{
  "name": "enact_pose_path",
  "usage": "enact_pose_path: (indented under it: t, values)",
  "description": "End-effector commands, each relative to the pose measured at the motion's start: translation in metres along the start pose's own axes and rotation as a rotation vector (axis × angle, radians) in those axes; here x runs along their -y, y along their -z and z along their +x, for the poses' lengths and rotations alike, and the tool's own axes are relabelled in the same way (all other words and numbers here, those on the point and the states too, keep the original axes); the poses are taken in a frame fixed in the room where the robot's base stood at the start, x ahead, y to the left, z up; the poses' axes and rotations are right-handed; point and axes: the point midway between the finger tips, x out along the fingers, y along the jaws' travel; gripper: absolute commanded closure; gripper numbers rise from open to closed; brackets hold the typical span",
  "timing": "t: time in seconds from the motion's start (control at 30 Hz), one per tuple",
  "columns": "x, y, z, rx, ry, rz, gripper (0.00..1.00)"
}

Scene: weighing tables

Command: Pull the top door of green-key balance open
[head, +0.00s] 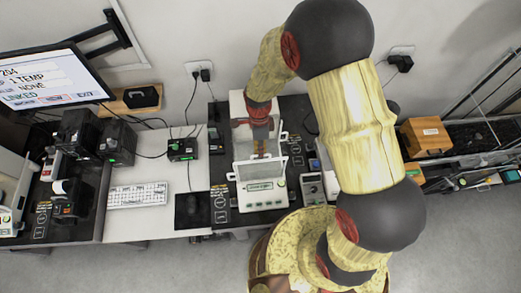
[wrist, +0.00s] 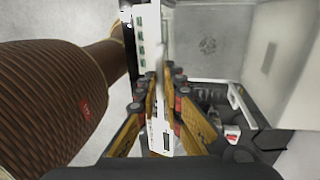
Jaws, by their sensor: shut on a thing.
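The green-key balance (head: 264,197) is a white unit with a green display at its front and a glass draft shield above, on a dark table. My gripper (head: 261,150) is over the shield, coming down from behind, and hides part of it. In the wrist view my gripper (wrist: 160,82) has its fingers closed on a thin white edge (wrist: 160,138), which looks like the balance's top door. How far the top door stands open I cannot tell. The pale shield interior (wrist: 206,45) shows at the right of the wrist view.
A grey instrument (head: 312,187) stands close to the balance's right. At left are a keyboard (head: 137,195), a small black box (head: 182,149) and a monitor (head: 50,80). A wooden box (head: 425,136) is at right. Cables run along the wall.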

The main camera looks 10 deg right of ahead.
Motion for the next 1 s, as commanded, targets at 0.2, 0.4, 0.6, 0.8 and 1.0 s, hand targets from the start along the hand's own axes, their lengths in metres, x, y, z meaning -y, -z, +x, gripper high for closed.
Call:
enact_pose_path:
  t: [0.2, 0.4, 0.6, 0.8, 1.0]
  values:
    - [0.0, 0.0, 0.0, 0.0, 0.0, 0.0, 1.0]
    - [0.0, 0.0, 0.0, 0.0, 0.0, 0.0, 1.0]
    - [0.0, 0.0, 0.0, 0.0, 0.0, 0.0, 1.0]
    - [0.001, 0.0, 0.0, 0.0, 0.001, 0.0, 1.0]
    - [0.02, 0.0, -0.003, 0.0, 0.003, 0.001, 1.0]
